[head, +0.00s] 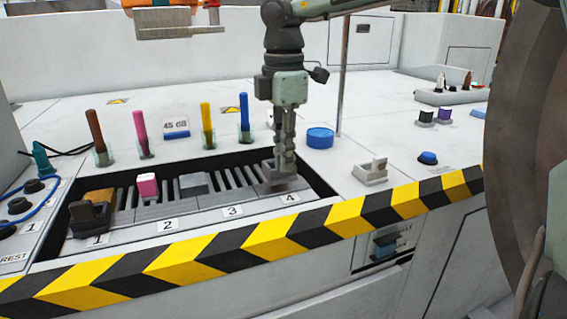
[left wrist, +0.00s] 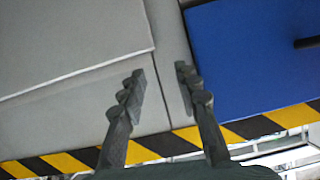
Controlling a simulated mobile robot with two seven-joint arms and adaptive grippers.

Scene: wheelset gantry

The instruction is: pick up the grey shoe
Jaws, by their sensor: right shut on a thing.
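My right gripper (head: 285,166) reaches down at the lane marked 4 of the recessed rack. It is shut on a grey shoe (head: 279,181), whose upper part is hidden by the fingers. The shoe is low over the rack slats; I cannot tell whether it touches them. My left gripper (left wrist: 158,82) shows in the left wrist view, open and empty, above a grey panel beside a blue one.
A pink block (head: 147,187) and a brown block with a black piece (head: 88,217) sit in lanes 2 and 1. Several coloured upright handles stand behind the rack. A blue round tub (head: 320,138) and a thin pole (head: 342,80) stand right of the gripper.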

